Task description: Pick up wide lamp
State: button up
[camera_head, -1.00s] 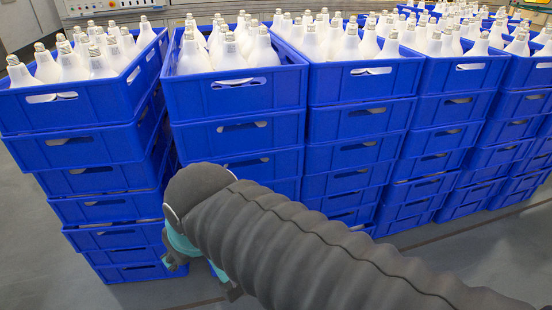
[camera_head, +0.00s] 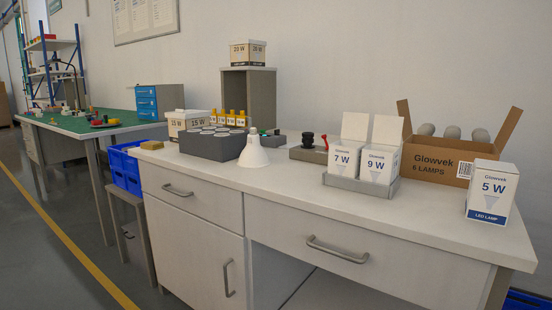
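A white, cone-shaped wide lamp (camera_head: 253,153) stands on the white desk (camera_head: 330,196), near its front edge and left of the middle. Its wide end is down and its narrow end is up. It stands in front of the right end of a dark grey block with several round white tops (camera_head: 208,143). My gripper is not in view now, and no part of my arm shows.
Right of the lamp are a holder with 7 W (camera_head: 344,161) and 9 W (camera_head: 377,167) boxes, an open Glowvek carton (camera_head: 436,160) and a 5 W box (camera_head: 491,191). A grey device with a black knob (camera_head: 308,143) stands behind. Desk front between lamp and holder is clear.

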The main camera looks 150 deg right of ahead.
aim_at(254, 156)
jog(key=z, duration=5.5)
jog(key=k, duration=0.35)
jog(key=u, duration=0.1)
jog(key=i, duration=0.9)
jog(key=z, duration=0.7)
